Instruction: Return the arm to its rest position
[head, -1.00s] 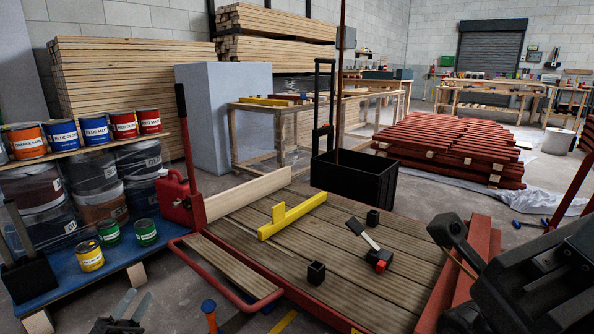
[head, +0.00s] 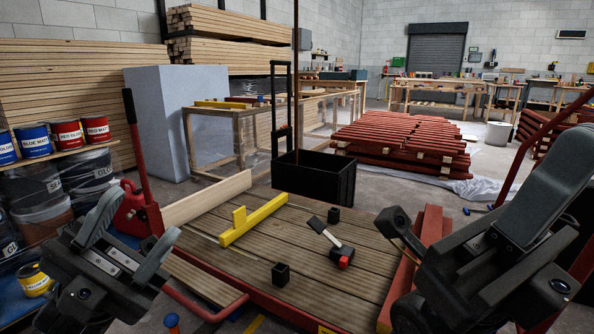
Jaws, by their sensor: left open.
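My left gripper (head: 142,216) is at the lower left of the head view. Its two grey fingers stand apart and point up, with nothing between them. It appears in front of the red jerrycan (head: 133,212) and the near left corner of the planked platform (head: 300,270); its height above them is hard to judge. A yellow T-shaped piece (head: 250,222) lies on the platform, apart from my left gripper.
Two small black cups (head: 281,273) and a black-and-red tool (head: 342,257) lie on the platform. Red battens (head: 430,225) run along its right edge. A black crate (head: 316,180) stands behind. Paint cans (head: 66,134) stand at left. Some floor shows right of the crate.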

